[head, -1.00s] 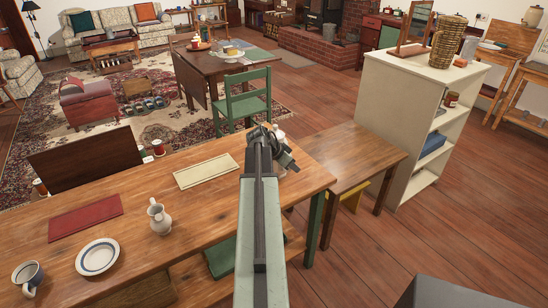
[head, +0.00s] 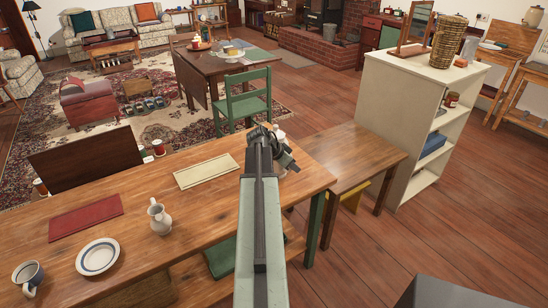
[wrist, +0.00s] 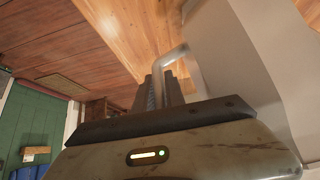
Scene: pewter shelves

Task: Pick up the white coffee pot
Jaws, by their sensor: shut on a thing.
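My gripper (wrist: 166,90) is shut on the handle of the white coffee pot (wrist: 225,50). In the wrist view the pot's pale body fills the upper right, with the bent handle running to the fingers. In the head view my gripper (head: 281,152) is over the far right end of the long wooden table (head: 215,205). There my arm and gripper hide most of the pot, and only a small white part shows beside them. Whether the pot's base touches the table cannot be told.
On the table are a white jug (head: 159,217), a white plate with a blue ring (head: 98,256), a blue-rimmed mug (head: 28,276), a red mat (head: 86,218) and a cream mat (head: 206,171). A lower wooden table (head: 365,158) and a cream shelf unit (head: 400,110) stand at right.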

